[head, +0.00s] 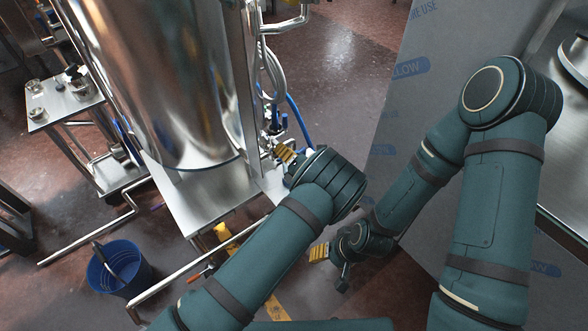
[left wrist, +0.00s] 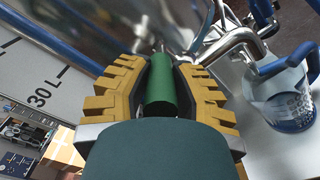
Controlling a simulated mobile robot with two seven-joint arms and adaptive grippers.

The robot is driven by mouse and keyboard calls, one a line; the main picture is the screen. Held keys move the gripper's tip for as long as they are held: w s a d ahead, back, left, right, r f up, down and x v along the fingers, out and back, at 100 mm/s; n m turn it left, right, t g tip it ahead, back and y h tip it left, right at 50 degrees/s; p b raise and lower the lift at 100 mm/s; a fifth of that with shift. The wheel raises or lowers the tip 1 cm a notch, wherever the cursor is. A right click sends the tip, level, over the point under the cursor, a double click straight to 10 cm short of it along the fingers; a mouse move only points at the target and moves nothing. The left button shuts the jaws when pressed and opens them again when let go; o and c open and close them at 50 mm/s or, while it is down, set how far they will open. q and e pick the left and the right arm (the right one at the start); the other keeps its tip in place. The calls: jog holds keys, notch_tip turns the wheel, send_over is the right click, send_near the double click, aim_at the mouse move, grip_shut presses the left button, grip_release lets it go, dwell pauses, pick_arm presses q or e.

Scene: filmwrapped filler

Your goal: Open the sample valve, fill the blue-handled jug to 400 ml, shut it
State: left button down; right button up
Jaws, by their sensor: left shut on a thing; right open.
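My left gripper (head: 287,153) is at the fittings beside the steel tank. In the left wrist view its yellow fingers (left wrist: 157,95) are shut on a green cylindrical handle (left wrist: 161,88), which appears to belong to the sample valve. The clear jug with a blue handle (left wrist: 288,98) stands to the right on a pale surface, close to a bent steel pipe (left wrist: 235,42). I cannot read its level or tell whether liquid is flowing. In the head view my left wrist mostly hides this area. My right gripper (head: 319,253) is open and empty, low over the floor.
The big steel tank (head: 160,80) stands on a frame at centre left. A blue bucket (head: 120,272) and low pipes are on the floor. A side table (head: 65,104) holds small vessels. A film-wrapped panel (head: 390,110) stands behind my right arm. A blue hose (head: 297,118) hangs near the fittings.

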pick_arm(q)
jog(key=shift+s+a+r+p, duration=0.1)
jog(key=shift+a+r+p, duration=0.1)
jog(key=shift+p, duration=0.75)
jog(key=shift+d+f+b, duration=0.2)
jog(key=shift+b, duration=0.45)
jog(key=n+g+y+b, duration=0.1)
jog(key=b, duration=0.1)
jog(key=w+d+n+g+y+b, duration=0.1)
jog(key=b, duration=0.1)
jog(key=shift+f+y, duration=0.2)
jog(key=shift+y, duration=0.1)
jog(key=shift+w+d+r+n+g+y+b, duration=0.1)
jog(key=shift+w+d+n+g+y, duration=0.1)
jog(key=shift+n+g+y, duration=0.4)
jog(key=shift+w+d+n+g+y+b, duration=0.1)
jog(key=shift+w+n+g+y, duration=0.15)
jog(key=shift+n+g, duration=0.4)
jog(key=shift+w+d+r+n+g+y+b, duration=0.15)
jog(key=shift+n+g+y, duration=0.25)
jog(key=shift+g, duration=0.45)
jog(key=shift+w+f+n+g+y, duration=0.15)
jog(key=shift+w+n+g+y, duration=0.15)
jog(key=shift+g, duration=0.2)
dwell(3.1)
